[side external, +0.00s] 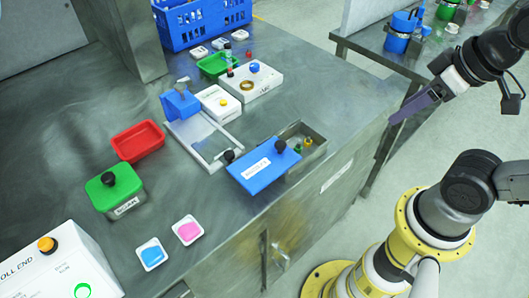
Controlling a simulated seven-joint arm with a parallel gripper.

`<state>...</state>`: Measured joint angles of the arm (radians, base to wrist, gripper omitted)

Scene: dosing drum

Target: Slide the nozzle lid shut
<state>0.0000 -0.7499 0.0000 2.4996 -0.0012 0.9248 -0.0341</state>
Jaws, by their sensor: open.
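The blue nozzle lid (247,178) has a white label and a black knob (280,146) near its far right corner. It lies slid to the left, over the left part of a metal nozzle box (318,143). The right part of the box is uncovered, with small green and yellow-brown pieces (303,145) showing inside. My gripper (398,117) is open and empty at the upper right, apart from the box and lid. It is seen nearly edge-on, so the gap between the fingers is hard to make out.
Left of the lid are a metal slide frame (195,150) with a black knob, and a white box (217,102). The table's right edge runs beside the nozzle box.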

